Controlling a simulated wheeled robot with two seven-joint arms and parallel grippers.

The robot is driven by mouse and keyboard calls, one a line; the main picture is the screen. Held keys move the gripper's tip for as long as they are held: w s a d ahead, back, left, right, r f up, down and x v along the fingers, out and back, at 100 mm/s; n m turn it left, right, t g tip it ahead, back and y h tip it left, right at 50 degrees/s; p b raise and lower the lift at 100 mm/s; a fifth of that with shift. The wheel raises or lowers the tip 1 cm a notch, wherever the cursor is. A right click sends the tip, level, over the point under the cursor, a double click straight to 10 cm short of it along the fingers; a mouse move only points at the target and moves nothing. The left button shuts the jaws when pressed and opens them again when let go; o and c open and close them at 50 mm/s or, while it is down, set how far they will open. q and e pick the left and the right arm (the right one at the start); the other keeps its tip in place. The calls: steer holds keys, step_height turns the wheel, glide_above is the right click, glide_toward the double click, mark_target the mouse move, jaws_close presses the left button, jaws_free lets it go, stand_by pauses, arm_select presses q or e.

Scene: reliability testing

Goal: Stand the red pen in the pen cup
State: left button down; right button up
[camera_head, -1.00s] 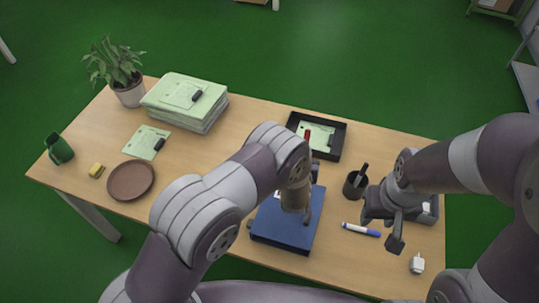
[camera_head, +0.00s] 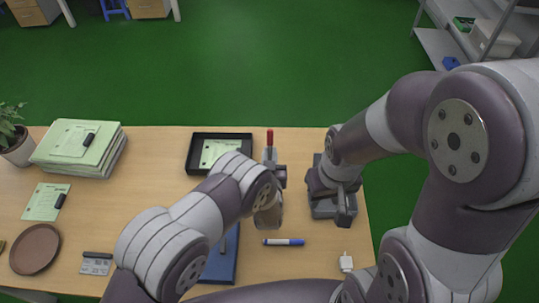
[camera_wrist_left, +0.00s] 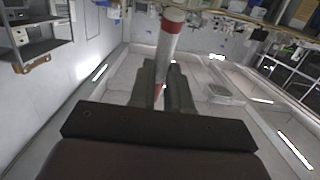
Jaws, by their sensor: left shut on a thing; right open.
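The red pen (camera_head: 270,137) points upward from my left gripper (camera_head: 270,156), right of the black tray in the head view. In the left wrist view the pen (camera_wrist_left: 171,38) shows a pale barrel and a red band, held between the two fingers (camera_wrist_left: 161,78). My left gripper is shut on it. The pen cup is not visible now; my left wrist and gripper cover that part of the table. I cannot tell how the pen's lower end stands to the cup. My right gripper (camera_head: 335,212) is open, low over the table's right end.
A blue box (camera_head: 222,262) lies partly under my left arm. A blue-and-white marker (camera_head: 284,242) and a white plug-like item (camera_head: 346,262) lie at the front right. The black tray (camera_head: 248,168), paper stack (camera_head: 100,162) and brown plate (camera_head: 35,250) stand further left.

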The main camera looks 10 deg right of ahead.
arm_select(q)
steer(key=shift+d+f, duration=0.1)
steer(key=shift+f, duration=0.2)
steer(key=shift+s+f+b, duration=0.2)
steer(key=shift+f+b, duration=0.1)
steer(key=s+f+b, duration=0.1)
steer(key=f, duration=0.2)
steer(key=s+a+f+b, duration=0.1)
steer(key=f+b, duration=0.1)
steer(key=f, duration=0.1)
steer(key=s+f+b, duration=0.1)
steer(key=f+b, duration=0.1)
steer(key=f, duration=0.1)
steer(key=shift+s+a, duration=0.15)
steer(key=shift+s, duration=0.2)
steer(key=shift+s+a+f+b, duration=0.1)
steer(key=shift+s+f+b, duration=0.2)
steer(key=shift+b, duration=0.2)
steer(key=c, duration=1)
jaws_free()
steer(key=shift+f, duration=0.1)
